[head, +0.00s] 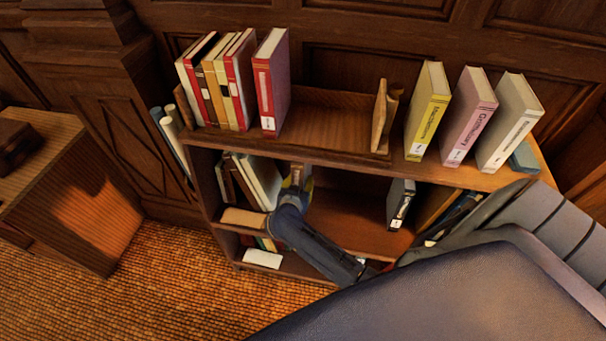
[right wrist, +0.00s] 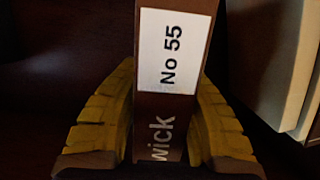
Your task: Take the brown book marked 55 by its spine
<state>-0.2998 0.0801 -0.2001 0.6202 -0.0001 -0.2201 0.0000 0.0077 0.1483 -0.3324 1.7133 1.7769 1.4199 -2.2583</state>
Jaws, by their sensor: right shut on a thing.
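The brown book marked "No 55" (right wrist: 172,105) stands with its spine toward me in the right wrist view. A white label with the number shows on the spine, with the letters "wick" below it. My right gripper (head: 297,180) is at the middle shelf in the head view. Its yellow fingers lie on both sides of the spine, shut on the book. In the head view the book is mostly hidden by the gripper, and I cannot make out its label there. My left gripper is not in view.
The wooden bookcase (head: 330,158) carries several books on top, with a wooden bookend (head: 380,115). Pale books (head: 262,180) stand just left of the gripper on the middle shelf. A dark book (head: 400,203) stands to the right, with bare shelf between.

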